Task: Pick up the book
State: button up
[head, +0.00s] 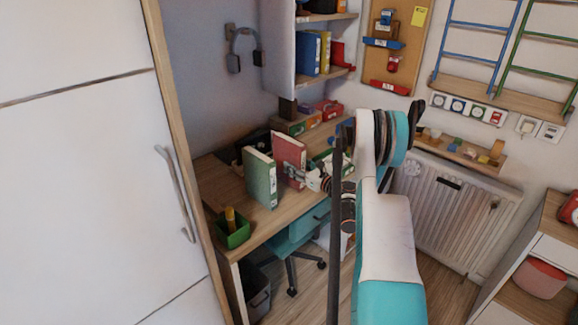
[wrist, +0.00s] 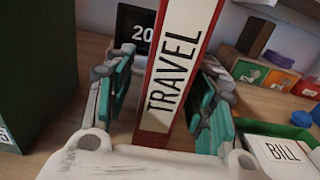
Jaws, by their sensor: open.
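A red book (head: 289,158) stands upright on the wooden desk (head: 265,222), beside a green book (head: 260,178). In the wrist view the red book's spine (wrist: 172,85) faces me and reads TRAVEL. My gripper (wrist: 167,75) is open, with one finger to the left of the spine and one to the right. The book stands between the fingers, with a visible gap on at least the right side. In the head view my gripper (head: 314,180) is at the red book's right edge.
The green book (wrist: 35,70) stands close on the left. A green box with a BILL card (wrist: 285,152) is on the right. A dark display (wrist: 135,25) stands behind. A green pencil holder (head: 233,232) is near the desk's front edge. A shelf (head: 325,75) hangs above.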

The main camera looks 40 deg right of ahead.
jog(key=w, duration=0.3)
jog(key=shift+a+b, duration=0.1)
jog(key=shift+b, duration=0.25)
jog(key=shift+c, duration=0.6)
grip_shut()
jog(key=shift+r, duration=0.1)
